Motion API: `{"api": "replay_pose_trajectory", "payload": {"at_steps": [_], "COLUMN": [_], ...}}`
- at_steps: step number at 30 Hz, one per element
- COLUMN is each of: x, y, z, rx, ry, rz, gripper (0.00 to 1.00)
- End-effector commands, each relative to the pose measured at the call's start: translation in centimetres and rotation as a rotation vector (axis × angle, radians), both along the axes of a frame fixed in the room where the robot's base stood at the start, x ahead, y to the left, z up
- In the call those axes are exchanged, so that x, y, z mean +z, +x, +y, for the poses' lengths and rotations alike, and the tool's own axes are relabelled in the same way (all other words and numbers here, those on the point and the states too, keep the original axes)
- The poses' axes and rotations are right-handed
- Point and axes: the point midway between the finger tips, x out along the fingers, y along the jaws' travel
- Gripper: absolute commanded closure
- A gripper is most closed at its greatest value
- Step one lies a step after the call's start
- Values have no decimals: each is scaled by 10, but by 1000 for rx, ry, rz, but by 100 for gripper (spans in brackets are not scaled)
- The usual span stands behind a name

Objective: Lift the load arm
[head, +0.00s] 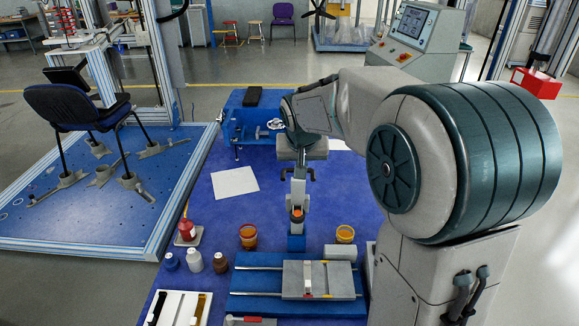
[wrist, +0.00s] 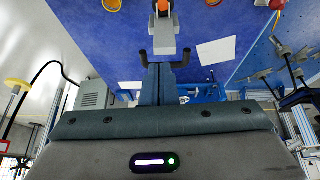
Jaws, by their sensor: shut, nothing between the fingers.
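The load arm (head: 298,192) is a grey bar with an orange part near its front end, in the middle of the blue table in the head view. It seems to rest over a blue block (head: 296,243). Dark grips stick out on both sides at its far end. It also shows at the top of the wrist view (wrist: 164,40). My gripper (wrist: 160,66) is shut and empty, its fingers side by side and in line with the far end of the load arm, between the two dark grips. I cannot tell whether they touch it.
A blue vise (head: 250,125) stands behind, and white paper (head: 235,182) lies to the left. Orange pots (head: 248,237), bottles (head: 194,261) and a sliding fixture (head: 318,280) are in front. A chair (head: 78,108) stands on a test platform at left.

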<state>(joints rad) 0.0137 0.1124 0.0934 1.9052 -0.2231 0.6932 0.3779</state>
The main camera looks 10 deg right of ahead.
Motion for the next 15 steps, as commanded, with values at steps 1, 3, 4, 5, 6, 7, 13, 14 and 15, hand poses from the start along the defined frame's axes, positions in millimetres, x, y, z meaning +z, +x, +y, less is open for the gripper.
{"api": "replay_pose_trajectory", "payload": {"at_steps": [1, 3, 4, 5, 6, 7, 13, 14, 15], "x": [-6, -10, -11, -11, -12, -13, -26, -30, -36], "y": [16, 31, 37, 42, 47, 50, 62, 64, 67], "z": [1, 3, 3, 4, 4, 5, 4, 3, 3], "rx": [-7, -16, -18, -20, -24, -26, -29, -29, -29], "ry": [4, 8, 10, 12, 15, 17, 18, 18, 18], "rz": [-12, -28, -34, -39, -45, -49, -53, -53, -52], "gripper": [100, 100, 100, 100, 100, 100, 100, 100, 100]}}
